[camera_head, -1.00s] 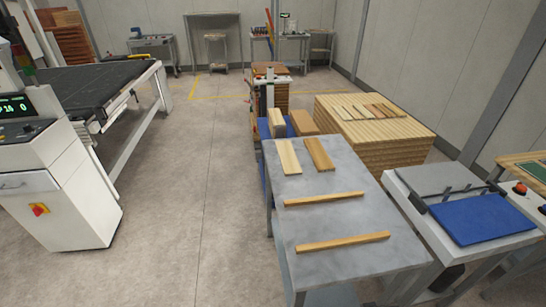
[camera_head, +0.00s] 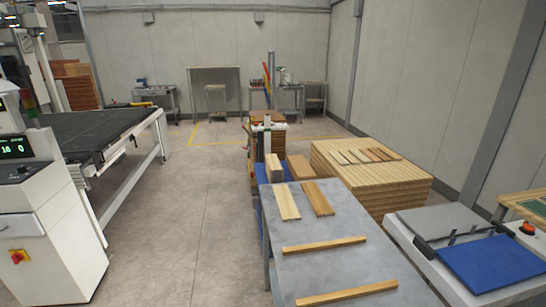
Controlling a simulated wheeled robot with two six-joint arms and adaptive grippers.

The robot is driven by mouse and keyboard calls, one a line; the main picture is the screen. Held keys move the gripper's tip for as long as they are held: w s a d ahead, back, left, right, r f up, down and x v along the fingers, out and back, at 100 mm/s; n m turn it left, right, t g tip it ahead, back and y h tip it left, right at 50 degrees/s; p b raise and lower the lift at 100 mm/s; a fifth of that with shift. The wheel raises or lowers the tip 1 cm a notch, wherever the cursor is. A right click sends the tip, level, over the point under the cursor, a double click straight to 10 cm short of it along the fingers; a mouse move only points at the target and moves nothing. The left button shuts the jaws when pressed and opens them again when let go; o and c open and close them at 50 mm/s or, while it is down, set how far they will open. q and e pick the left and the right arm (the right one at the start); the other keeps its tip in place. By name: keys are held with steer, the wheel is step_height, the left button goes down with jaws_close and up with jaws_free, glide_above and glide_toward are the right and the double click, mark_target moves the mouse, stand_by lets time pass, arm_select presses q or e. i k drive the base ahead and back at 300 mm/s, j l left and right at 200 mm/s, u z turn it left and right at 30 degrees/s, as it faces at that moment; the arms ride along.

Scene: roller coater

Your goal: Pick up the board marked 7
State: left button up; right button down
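No marking 7 can be read on any board in this view. A pale board (camera_head: 286,202) and a browner board (camera_head: 317,198) lie side by side at the far end of the grey table (camera_head: 290,268). Two narrow wooden strips lie crosswise nearer me, one mid-table (camera_head: 324,245) and one near the bottom edge (camera_head: 347,293). Several small boards (camera_head: 366,156) lie on a large stack of wooden panels (camera_head: 372,181) behind the table to the right. Neither of my grippers is in view.
A conveyor (camera_head: 95,135) and a white control cabinet (camera_head: 45,235) stand at left. Open floor (camera_head: 190,215) lies between them and the table. A white bench with a blue pad (camera_head: 490,263) stands at right. Workbenches line the back wall.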

mark_target(289, 213)
steer(key=i+j, duration=0.25)
steer(key=i+j+z, duration=0.15)
steer(key=j, duration=0.3)
steer(key=i+j, duration=0.3)
steer(key=i+j+z, duration=0.1)
steer(key=i+j, duration=0.15)
steer(key=j, duration=0.15)
steer(key=i+j+z, duration=0.1)
steer(key=j, duration=0.3)
steer(key=i+j, duration=0.3)
steer(key=i+j+z, duration=0.15)
steer(key=j, duration=0.35)
steer(key=i, duration=0.05)
